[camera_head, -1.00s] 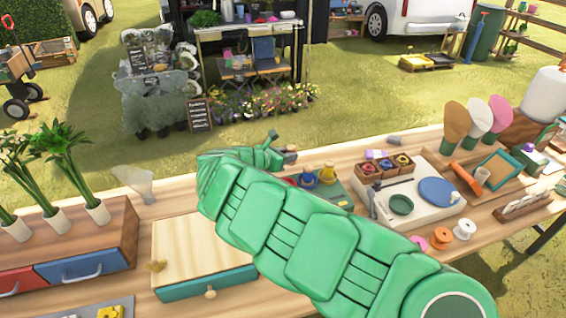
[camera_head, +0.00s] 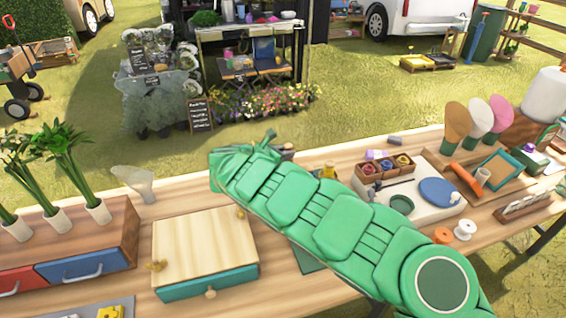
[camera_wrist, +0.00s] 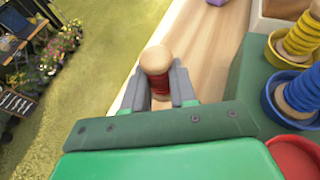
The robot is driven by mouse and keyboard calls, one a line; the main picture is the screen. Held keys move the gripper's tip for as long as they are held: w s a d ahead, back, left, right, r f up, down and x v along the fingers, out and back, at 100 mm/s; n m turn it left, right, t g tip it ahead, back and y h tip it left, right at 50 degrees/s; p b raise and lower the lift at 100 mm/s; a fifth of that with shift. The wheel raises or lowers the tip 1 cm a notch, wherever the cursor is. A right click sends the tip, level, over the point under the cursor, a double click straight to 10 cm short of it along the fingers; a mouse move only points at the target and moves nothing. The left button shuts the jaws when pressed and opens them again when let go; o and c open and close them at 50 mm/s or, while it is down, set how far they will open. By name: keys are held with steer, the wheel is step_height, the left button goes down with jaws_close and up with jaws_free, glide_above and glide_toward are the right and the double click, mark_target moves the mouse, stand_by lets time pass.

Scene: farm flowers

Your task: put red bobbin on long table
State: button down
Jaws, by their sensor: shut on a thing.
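My gripper (camera_wrist: 160,90) is shut on the red bobbin (camera_wrist: 160,84), which has a wooden top and red thread, in the wrist view. The bobbin is between the fingers near the edge of the long wooden table (camera_wrist: 205,55); whether its base touches the tabletop cannot be seen. In the head view the long table (camera_head: 178,195) runs across the picture, and my green arm reaches over its middle to the far edge. The arm hides the bobbin there.
A green holder (camera_wrist: 248,85) with an empty red dish (camera_wrist: 295,158) and blue and yellow bobbins stands right of my gripper. A small drawer box (camera_head: 205,250) is left of my arm. A white board (camera_head: 430,195) with dishes lies right. Grass lies beyond the edge.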

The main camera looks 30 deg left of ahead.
steer(key=shift+w+a+f, duration=0.3)
steer(key=shift+w+f, duration=0.1)
steer(key=shift+f, duration=0.2)
steer(key=shift+w+a+f, duration=0.35)
steer(key=shift+w+f, duration=0.1)
steer(key=shift+f, duration=0.2)
steer(key=shift+w+a+f, duration=0.3)
steer(key=shift+w+f, duration=0.1)
steer(key=shift+f, duration=0.2)
steer(key=shift+f, duration=0.1)
steer(key=shift+w+a+f, duration=0.1)
steer(key=shift+w+f, duration=0.15)
steer(key=shift+f, duration=1.5)
steer(key=shift+f, duration=0.1)
steer(key=c, duration=0.9)
jaws_free()
